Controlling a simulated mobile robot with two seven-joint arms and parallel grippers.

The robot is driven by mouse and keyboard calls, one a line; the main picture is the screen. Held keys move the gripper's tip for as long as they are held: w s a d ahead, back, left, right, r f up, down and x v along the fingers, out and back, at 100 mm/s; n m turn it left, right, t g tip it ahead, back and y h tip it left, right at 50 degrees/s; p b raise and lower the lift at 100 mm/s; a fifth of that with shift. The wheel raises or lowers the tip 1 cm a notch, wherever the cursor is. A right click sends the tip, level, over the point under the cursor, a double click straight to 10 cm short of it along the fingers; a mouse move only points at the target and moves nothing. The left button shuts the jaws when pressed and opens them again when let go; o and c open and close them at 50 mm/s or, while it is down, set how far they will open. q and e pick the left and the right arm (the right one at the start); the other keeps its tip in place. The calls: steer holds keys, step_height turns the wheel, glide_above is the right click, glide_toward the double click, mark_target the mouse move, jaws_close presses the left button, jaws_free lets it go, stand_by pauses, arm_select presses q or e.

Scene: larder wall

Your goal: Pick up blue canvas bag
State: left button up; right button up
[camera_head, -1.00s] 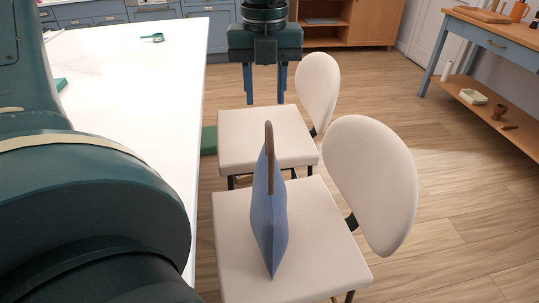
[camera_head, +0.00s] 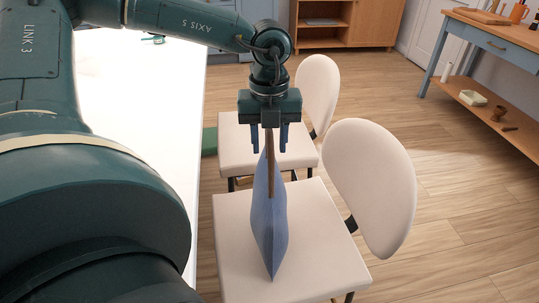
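The blue canvas bag (camera_head: 268,225) stands upright on the seat of the nearer white chair (camera_head: 318,235), seen nearly edge-on. Its brown handle (camera_head: 270,165) rises from the top. My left gripper (camera_head: 270,148) is right above the bag, pointing down. Its two blue fingers are apart, one on each side of the handle in the picture. The top of the handle is hidden by the gripper body. I cannot tell whether the fingers touch it. My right gripper is not in view.
A second white chair (camera_head: 235,150) stands just behind. A white countertop (camera_head: 150,110) runs along the left, close to the chairs. A green object (camera_head: 209,141) shows by its edge. A blue-legged table (camera_head: 505,45) stands at the right. The wooden floor (camera_head: 465,195) at right is clear.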

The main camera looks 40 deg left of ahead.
arm_select(q)
jaws_close()
stand_by(1.3)
steer(key=shift+w+r, duration=0.15)
